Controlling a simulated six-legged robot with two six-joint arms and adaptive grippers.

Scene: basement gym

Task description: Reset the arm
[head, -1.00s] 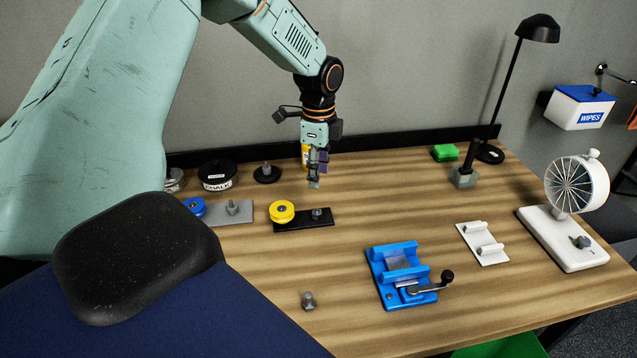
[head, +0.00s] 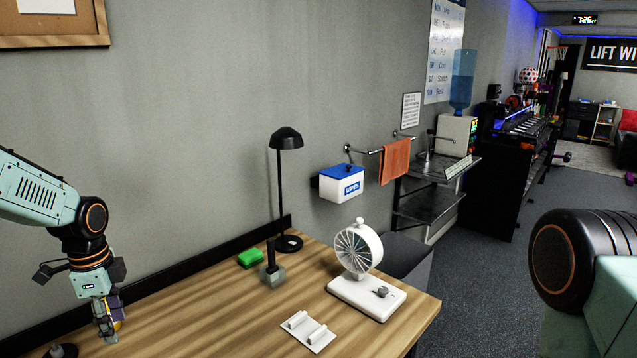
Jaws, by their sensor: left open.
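My left arm comes in from the left edge, and its gripper (head: 108,328) points down over the back left of the wooden table (head: 215,318). The gripper is open and I see nothing held in it. A small yellow thing shows just behind its fingers, mostly hidden. Part of my right arm (head: 585,265) shows large at the right edge, but its gripper is out of view.
On the table are a green block (head: 250,258), a black desk lamp (head: 286,140), a grey holder (head: 272,274), a white fan (head: 362,285) and a white cradle (head: 308,331). A wipes box (head: 341,184) and an orange towel (head: 394,162) are on the wall. Open floor (head: 485,280) lies right.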

